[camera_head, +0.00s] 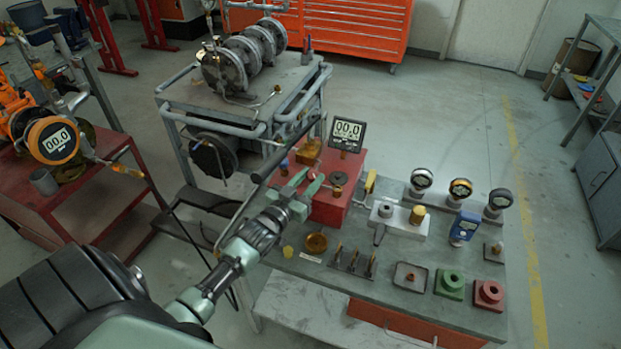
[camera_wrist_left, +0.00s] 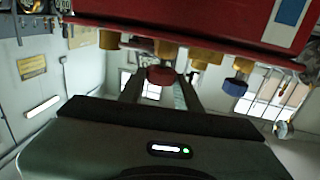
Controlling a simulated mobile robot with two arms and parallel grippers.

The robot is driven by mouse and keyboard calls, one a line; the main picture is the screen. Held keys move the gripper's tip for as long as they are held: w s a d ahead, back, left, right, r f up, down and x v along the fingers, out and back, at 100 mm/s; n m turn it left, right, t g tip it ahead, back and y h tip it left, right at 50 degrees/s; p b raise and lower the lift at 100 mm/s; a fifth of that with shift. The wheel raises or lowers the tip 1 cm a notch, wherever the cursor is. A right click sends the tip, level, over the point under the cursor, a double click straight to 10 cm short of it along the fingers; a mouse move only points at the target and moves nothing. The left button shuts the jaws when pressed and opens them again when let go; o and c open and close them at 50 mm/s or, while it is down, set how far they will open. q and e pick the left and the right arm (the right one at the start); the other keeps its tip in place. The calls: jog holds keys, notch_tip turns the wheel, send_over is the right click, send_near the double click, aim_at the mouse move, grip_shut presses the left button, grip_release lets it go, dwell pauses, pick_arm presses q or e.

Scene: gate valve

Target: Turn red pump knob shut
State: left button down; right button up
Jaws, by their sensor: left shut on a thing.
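The red pump box (camera_head: 326,208) stands at the left end of the grey workbench, with a digital gauge (camera_head: 347,133) reading 00.0 above it. My left gripper (camera_head: 305,182) is at the box's left side, and its fingers hide the red knob in the head view. In the left wrist view, the red knob (camera_wrist_left: 160,76) sits below a brass fitting under the red box, between my two dark fingers. The left gripper is shut on this knob. A blue knob (camera_wrist_left: 235,87) hangs from another brass fitting to the right. My right gripper is not in view.
The bench (camera_head: 395,262) carries a brass dish (camera_head: 316,243), a row of small pins (camera_head: 354,262), green (camera_head: 449,284) and red (camera_head: 489,295) blocks and several gauges. A pump cart (camera_head: 250,90) stands behind.

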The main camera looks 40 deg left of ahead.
pick_arm(q)
jog(key=h, duration=0.1)
jog(key=m+h+b, duration=0.1)
jog(key=m, duration=0.1)
jog(key=shift+a+f+h, duration=0.25)
jog(key=shift+a+h, duration=0.05)
jog(key=shift+h, duration=0.1)
jog(key=m+h+b, duration=0.1)
jog(key=h+b, duration=0.1)
jog(key=m+g+h+b, duration=0.1)
jog(key=m+h+b, duration=0.1)
jog(key=h+b, duration=0.1)
jog(key=shift+w+a+m+g+h+b, duration=0.1)
jog(key=shift+a+m+g+h+b, duration=0.15)
jog(key=shift+m+g+h+b, duration=0.1)
jog(key=shift+r+m+g+h+b, duration=0.25)
jog(key=shift+m+g+h+b, duration=0.35)
jog(key=shift+h+b, duration=0.55)
jog(key=c, duration=1.1)
grip_release()
jog(key=shift+w+d, duration=0.1)
jog(key=shift+o, duration=0.5)
jog(key=shift+w+d+f, duration=0.1)
jog(key=shift+w, duration=0.15)
jog(key=shift+s, duration=0.1)
